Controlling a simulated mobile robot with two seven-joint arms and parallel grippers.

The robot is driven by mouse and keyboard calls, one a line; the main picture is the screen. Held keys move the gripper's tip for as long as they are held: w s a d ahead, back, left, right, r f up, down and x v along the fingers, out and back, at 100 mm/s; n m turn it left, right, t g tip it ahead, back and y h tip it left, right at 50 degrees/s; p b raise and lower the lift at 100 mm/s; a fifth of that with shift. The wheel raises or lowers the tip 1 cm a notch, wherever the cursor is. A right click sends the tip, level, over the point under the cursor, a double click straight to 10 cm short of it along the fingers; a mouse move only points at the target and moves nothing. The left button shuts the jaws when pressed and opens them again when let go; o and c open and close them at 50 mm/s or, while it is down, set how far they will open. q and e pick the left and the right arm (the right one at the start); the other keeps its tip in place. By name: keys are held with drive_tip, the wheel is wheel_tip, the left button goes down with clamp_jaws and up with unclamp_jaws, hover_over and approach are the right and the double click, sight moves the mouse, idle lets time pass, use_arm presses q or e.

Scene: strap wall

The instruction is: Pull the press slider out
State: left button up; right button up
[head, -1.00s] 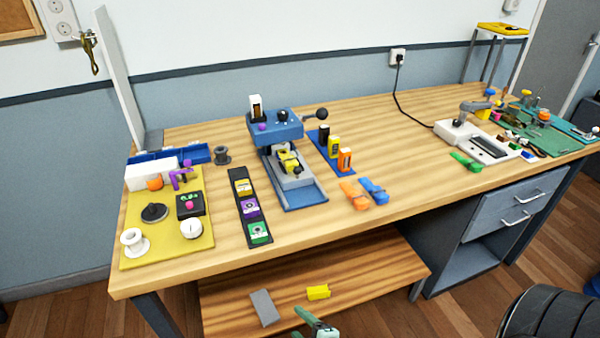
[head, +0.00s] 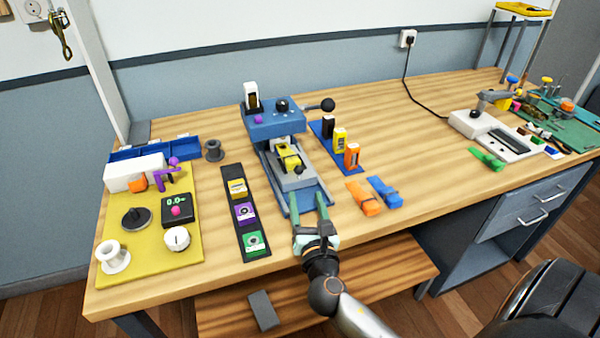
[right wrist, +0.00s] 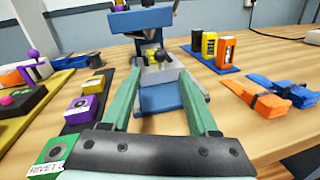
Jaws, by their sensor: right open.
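The blue press (head: 275,122) stands at the middle of the table, with a black ball-ended lever (head: 326,105) at its right. Its grey slider (head: 296,179) sits between the blue base rails and carries a yellow piece (head: 288,156) with a dark knob at the front. The slider also shows in the right wrist view (right wrist: 163,76), beyond the fingers. My right gripper (head: 309,196) is open and empty at the front end of the press base. Its green fingers point toward the slider, one on each side of its line. My left gripper is not in view.
A black strip (head: 247,215) with several labelled pieces lies left of the press. A blue rack (head: 340,160) with upright blocks stands right. A yellow board (head: 150,262) with parts is at left.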

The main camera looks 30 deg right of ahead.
sight(300, 173)
drive_tip(key=x, duration=0.9)
drive_tip(key=shift+s, duration=0.1)
drive_tip(key=shift+c, duration=0.4)
drive_tip(key=shift+f, duration=0.1)
clamp_jaws()
idle(0.6)
